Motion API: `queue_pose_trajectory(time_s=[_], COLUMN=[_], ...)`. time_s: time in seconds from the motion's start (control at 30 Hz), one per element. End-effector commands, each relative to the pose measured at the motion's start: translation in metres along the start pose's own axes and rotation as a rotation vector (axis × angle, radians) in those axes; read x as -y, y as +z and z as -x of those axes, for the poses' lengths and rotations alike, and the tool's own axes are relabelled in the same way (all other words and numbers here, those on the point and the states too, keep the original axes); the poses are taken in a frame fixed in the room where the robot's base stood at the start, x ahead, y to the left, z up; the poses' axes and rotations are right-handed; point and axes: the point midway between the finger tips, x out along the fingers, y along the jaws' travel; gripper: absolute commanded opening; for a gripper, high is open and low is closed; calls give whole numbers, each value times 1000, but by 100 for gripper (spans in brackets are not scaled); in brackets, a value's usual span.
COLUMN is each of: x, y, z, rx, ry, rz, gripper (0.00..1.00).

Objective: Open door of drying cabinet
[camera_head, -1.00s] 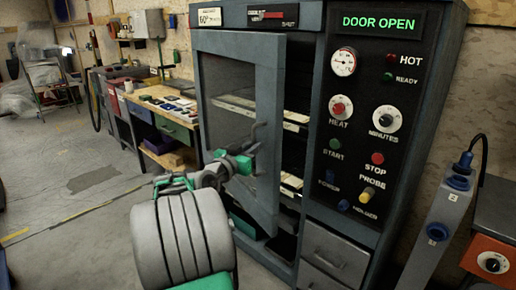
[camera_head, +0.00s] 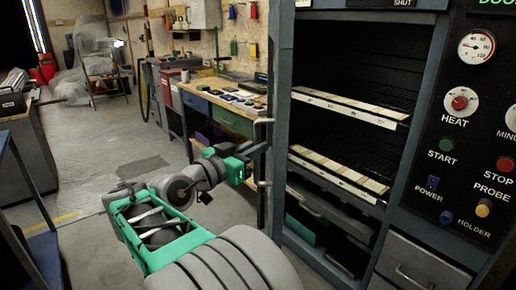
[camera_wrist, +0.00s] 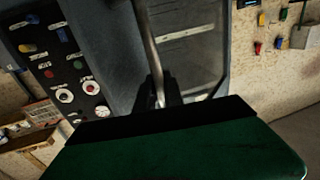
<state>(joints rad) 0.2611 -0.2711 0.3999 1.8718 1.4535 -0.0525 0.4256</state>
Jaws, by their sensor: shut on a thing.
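The drying cabinet's blue-grey door (camera_head: 282,110) stands wide open, seen nearly edge-on at the left of the cabinet opening. Its vertical metal handle (camera_head: 263,126) is on the outer face. My gripper (camera_head: 258,150) is shut on the handle. In the wrist view, the handle (camera_wrist: 151,50) runs down between my dark fingers (camera_wrist: 160,98), with the door's window (camera_wrist: 195,45) behind it. The drying cabinet (camera_head: 410,160) shows its dark inside, with wire shelves bearing pale strips (camera_head: 340,170). The fingertips are small and partly hidden in the head view.
The control panel (camera_head: 475,140) with knobs and buttons is on the right. A wooden workbench (camera_head: 222,88) with drawers stands behind the door, close to my gripper in the picture. A blue-framed table (camera_head: 35,215) is at the left edge. Open floor (camera_head: 90,160) lies between.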

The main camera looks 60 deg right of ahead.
Motion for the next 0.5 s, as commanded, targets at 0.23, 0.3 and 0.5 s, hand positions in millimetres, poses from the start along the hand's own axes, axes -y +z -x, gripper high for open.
queue_pose_trajectory(time_s=[0.23,0.3,0.5], x=[5,6,6], y=[0,0,0], z=[5,5,5], rx=[0,0,-1], ry=[-15,-17,-16], rz=[0,0,-1], gripper=[0,0,25])
